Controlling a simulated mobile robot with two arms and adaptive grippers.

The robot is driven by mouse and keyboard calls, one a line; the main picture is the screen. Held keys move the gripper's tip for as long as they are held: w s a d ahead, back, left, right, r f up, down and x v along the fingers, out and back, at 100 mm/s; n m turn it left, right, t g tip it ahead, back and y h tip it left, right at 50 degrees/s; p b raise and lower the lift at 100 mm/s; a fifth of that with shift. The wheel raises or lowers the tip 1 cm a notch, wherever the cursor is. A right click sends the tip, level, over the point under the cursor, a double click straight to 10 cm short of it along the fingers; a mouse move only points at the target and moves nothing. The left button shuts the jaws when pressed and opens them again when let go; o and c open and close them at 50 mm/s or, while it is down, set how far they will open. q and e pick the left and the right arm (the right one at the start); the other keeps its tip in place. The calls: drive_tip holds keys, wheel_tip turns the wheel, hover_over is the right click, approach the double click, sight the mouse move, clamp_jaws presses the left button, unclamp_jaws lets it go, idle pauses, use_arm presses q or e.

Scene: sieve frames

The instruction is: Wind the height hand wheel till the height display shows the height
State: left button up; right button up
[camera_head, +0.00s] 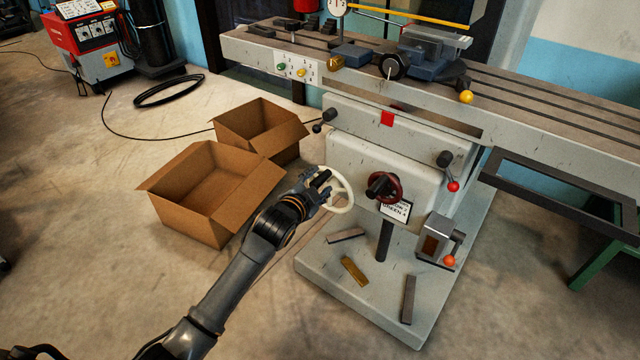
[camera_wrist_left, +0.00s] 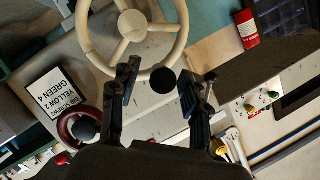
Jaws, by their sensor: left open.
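A cream spoked hand wheel (camera_head: 347,197) stands on the machine's front left; it fills the top of the left wrist view (camera_wrist_left: 92,44). Its black handle knob (camera_wrist_left: 163,81) appears between my left fingers in that view. My left gripper (camera_head: 324,184) is open at the wheel's left side; its fingers (camera_wrist_left: 160,74) show apart, and contact with the knob cannot be told. A dark red hand wheel (camera_head: 398,186) with a black knob sits to the right. A round dial (camera_head: 338,6) is cut off at the top; its reading is too small. My right gripper is not in view.
A card (camera_head: 396,211) below the red wheel reads "YELLOW 2, GREEN 4" in part. A panel (camera_head: 297,68) carries green and yellow knobs. Two open cardboard boxes (camera_head: 224,222) (camera_head: 283,131) stand left of the machine. Loose bars (camera_head: 354,271) lie on its base. Floor at front left is clear.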

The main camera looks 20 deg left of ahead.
use_arm(q)
drive_tip(key=shift+w+d+f, duration=0.1)
drive_tip(key=shift+w+f, duration=0.1)
drive_tip(key=shift+w, duration=0.5)
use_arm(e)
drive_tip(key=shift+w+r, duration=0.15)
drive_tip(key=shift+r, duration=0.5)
use_arm(q)
clamp_jaws()
drive_tip(key=shift+s+d+f, duration=0.1)
